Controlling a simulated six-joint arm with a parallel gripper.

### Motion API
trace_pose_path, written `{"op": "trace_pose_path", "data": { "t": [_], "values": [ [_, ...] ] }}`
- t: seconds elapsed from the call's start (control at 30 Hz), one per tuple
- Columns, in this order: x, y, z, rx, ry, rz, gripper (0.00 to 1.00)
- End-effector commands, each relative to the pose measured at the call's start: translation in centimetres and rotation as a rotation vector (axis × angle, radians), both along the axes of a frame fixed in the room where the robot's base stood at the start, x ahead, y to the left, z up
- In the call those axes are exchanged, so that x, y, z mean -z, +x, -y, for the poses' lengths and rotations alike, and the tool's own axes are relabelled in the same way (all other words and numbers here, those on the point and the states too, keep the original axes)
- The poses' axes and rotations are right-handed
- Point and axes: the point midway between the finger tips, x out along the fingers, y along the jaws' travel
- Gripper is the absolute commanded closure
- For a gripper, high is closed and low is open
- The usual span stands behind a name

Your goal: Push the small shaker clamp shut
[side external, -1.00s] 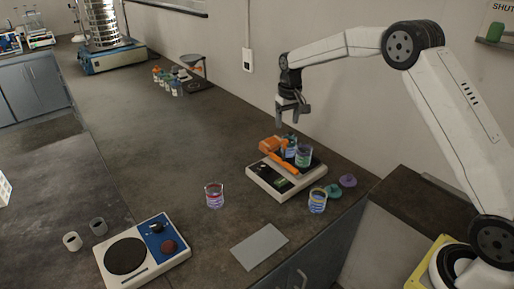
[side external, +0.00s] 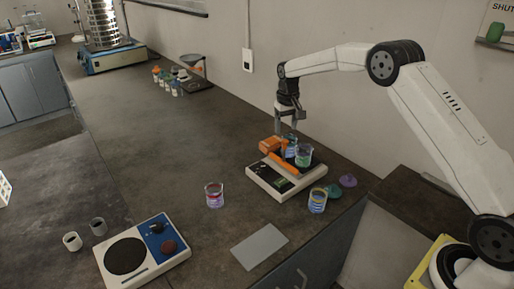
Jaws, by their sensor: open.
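The small shaker (side external: 262,183) is a white box with a dark front panel near the bench's right edge. Its orange clamp (side external: 278,159) shows as a long bar along the left side of the platform, with an orange block behind it. Jars with coloured contents, such as this one (side external: 304,157), stand on the platform beside the bar. My gripper (side external: 290,127) is open and points down just above the back of the clamp and jars. Whether it touches the clamp cannot be told from this view.
A grey sheet (side external: 259,247) and a blue-and-white hotplate device (side external: 175,247) are nearer. The bench's left middle is clear.

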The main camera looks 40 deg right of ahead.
Motion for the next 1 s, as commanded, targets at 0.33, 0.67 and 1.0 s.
{"op": "trace_pose_path", "data": {
  "t": [0.33, 0.67, 1.0],
  "values": [
    [4.0, 0.0, 0.0, 0.0, 0.0, 0.0, 0.31],
    [4.7, 0.0, 0.0, 0.0, 0.0, 0.001, 0.31],
    [4.7, 0.0, 0.0, 0.0, -0.001, 0.002, 1.0]
  ]
}}
